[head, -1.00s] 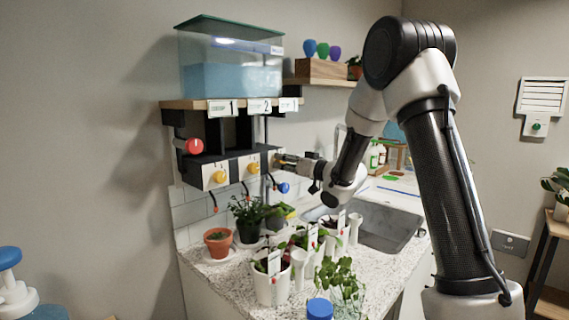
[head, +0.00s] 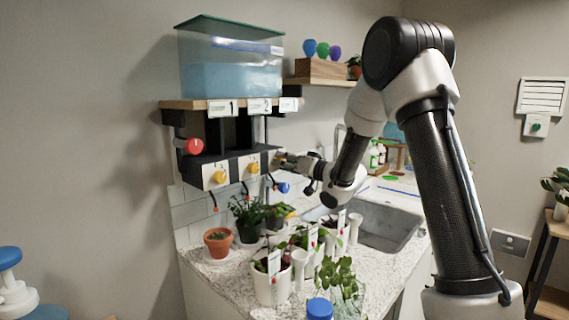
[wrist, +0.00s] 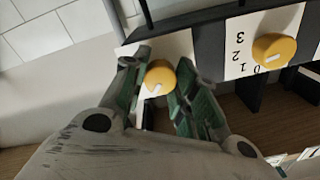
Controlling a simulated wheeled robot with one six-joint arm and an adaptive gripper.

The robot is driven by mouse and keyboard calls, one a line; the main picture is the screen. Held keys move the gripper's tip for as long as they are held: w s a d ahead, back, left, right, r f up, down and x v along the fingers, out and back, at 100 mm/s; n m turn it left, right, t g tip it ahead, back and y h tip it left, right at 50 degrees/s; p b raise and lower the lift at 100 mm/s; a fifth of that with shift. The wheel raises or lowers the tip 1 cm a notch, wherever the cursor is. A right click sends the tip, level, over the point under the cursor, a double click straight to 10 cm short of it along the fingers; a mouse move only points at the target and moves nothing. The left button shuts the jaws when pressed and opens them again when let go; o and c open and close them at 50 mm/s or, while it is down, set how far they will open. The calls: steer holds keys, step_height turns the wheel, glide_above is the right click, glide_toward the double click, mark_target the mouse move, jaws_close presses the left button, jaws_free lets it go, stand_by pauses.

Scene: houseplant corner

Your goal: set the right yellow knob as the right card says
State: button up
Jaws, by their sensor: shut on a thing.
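The right yellow knob (wrist: 160,78) sits between the two green-padded fingers of my gripper (wrist: 158,84) in the wrist view. The fingers are shut on it. Its white mark points toward the bottom, slightly left, in that upside-down view; the dial numbers around it are hidden. In the head view my gripper (head: 277,161) reaches the right end of the black valve housing and hides this knob. The right card (head: 289,104) on the shelf edge appears to read 1. The middle yellow knob (head: 253,168) also shows in the wrist view (wrist: 274,48), beside printed numbers.
The left yellow knob (head: 220,177) and a red knob (head: 194,146) are further left. A water tank (head: 230,65) stands on the shelf above. Potted plants, including a terracotta pot (head: 218,242), crowd the counter below. A sink (head: 385,224) lies to the right.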

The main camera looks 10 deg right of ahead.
steer(key=o, duration=1.1)
steer(key=shift+c, duration=0.2)
steer(key=v, duration=1.2)
steer(key=shift+d, duration=0.1)
steer(key=s+d+r+m+g+h, duration=0.2)
steer(key=s+d+g+h, duration=0.2)
steer(key=s+d+h, duration=0.85)
steer(key=s+a+f+g, duration=0.1)
steer(key=s+g, duration=0.1)
steer(key=s, duration=0.6)
steer(key=s+a+f+g+y, duration=0.1)
steer(key=s+a+g, duration=0.1)
steer(key=s, duration=0.6)
steer(key=s+a+f+n+g+y, duration=0.1)
steer(key=s+f+g, duration=0.1)
steer(key=s, duration=0.6)
steer(key=shift+a+g, duration=0.3)
steer(key=shift+g, duration=0.1)
